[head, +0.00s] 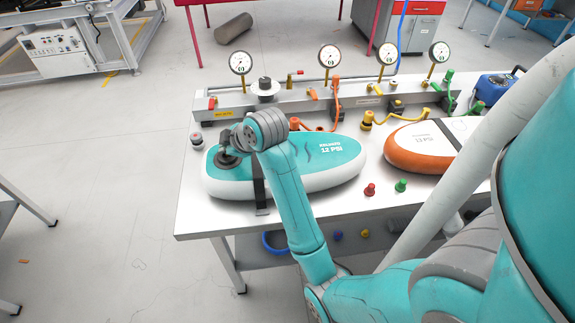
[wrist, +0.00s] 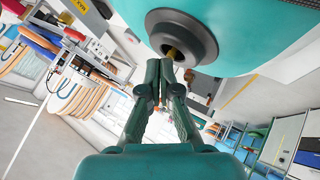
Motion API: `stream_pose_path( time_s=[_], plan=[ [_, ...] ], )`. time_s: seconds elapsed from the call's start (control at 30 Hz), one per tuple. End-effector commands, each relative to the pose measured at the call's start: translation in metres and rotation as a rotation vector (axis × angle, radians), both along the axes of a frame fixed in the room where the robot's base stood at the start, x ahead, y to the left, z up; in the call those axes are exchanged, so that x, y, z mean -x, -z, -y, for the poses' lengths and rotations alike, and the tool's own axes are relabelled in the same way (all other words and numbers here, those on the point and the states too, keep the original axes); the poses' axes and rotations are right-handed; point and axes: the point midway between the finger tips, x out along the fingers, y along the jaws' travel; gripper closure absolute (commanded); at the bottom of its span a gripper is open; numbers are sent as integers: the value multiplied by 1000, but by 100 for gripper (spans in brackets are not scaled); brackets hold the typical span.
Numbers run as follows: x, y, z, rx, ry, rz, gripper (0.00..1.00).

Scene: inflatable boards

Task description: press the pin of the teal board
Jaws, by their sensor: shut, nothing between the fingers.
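The teal board (head: 325,165) lies on the white bench in the head view, marked 12 PSI, with a white lower side and a dark strap. Its dark round valve (head: 227,158) is at its left end, partly behind my gripper. In the wrist view the teal board (wrist: 262,40) fills the top, and the grey valve ring (wrist: 200,42) surrounds a yellowish pin (wrist: 172,50). My gripper (wrist: 165,68) is shut and empty, its fingertips at the valve mouth, close to the pin. I cannot tell whether they touch it.
An orange and white board (head: 412,160) lies to the right. Behind stands a manifold rail (head: 225,105) with gauges (head: 329,56), coloured valves and hoses. A red cap (head: 370,189) and a green cap (head: 401,185) stand near the front edge. A small dark-topped fitting (head: 196,140) stands at the left.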

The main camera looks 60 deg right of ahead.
Motion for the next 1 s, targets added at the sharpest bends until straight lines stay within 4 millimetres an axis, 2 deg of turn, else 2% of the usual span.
stream_pose_path(
  time_s=[0.53,1.0],
  plan=[
    [0,4,0,0,0,-1,100],
    [0,-15,0,1,0,0,100]
  ],
)
